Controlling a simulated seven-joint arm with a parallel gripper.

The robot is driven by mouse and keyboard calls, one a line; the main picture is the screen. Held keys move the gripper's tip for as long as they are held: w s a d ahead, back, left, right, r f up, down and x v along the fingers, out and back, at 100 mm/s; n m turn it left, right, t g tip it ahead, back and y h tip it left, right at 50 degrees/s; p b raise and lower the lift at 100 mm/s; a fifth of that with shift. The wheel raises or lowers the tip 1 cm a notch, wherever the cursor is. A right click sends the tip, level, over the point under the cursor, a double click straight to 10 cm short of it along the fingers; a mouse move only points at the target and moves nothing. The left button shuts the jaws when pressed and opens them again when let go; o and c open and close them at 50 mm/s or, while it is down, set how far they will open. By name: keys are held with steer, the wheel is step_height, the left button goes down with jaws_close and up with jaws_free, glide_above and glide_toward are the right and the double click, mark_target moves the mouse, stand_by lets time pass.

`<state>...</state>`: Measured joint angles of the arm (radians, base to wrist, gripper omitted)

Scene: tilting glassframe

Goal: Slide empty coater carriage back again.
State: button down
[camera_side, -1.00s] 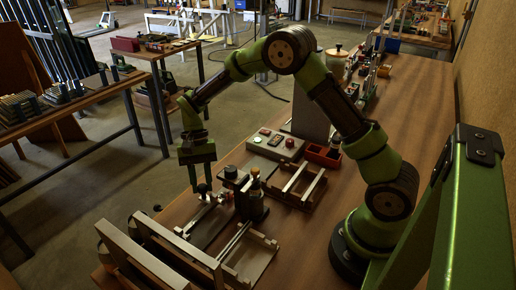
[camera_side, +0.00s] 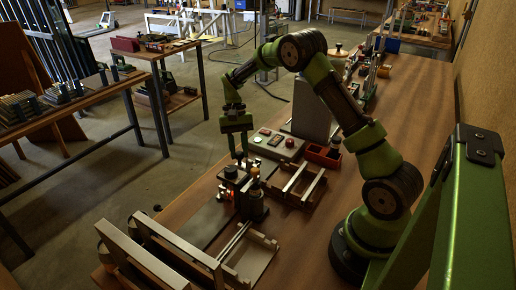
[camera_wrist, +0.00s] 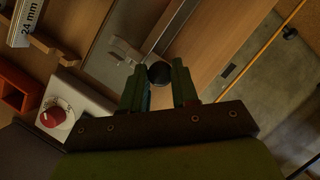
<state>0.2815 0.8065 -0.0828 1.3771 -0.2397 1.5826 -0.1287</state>
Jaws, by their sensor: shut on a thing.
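My gripper (camera_side: 238,158) points down behind the coater's dark post (camera_side: 252,205) and its black knob (camera_side: 231,173). In the wrist view the fingers (camera_wrist: 159,92) are shut on the carriage's dark round knob (camera_wrist: 159,74). A small metal part (camera_wrist: 125,50) shows beside that knob. In the side view the carriage is mostly hidden behind the post; small red and pale parts (camera_side: 226,191) show at its left. The grey track (camera_side: 205,222) in front of it is bare.
A control box (camera_side: 275,146) with a red button and a red bin (camera_side: 322,155) stand behind. A wooden rack (camera_side: 298,186) is right of the post.

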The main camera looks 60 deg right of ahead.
steer(key=shift+d, duration=2.6)
steer(key=shift+d, duration=0.1)
steer(key=c, duration=0.9)
jaws_free()
steer(key=shift+o, duration=0.2)
steer(key=shift+r, duration=0.15)
steer(key=v, duration=1.1)
steer(key=shift+w+r, duration=0.15)
steer(key=shift+r, duration=0.2)
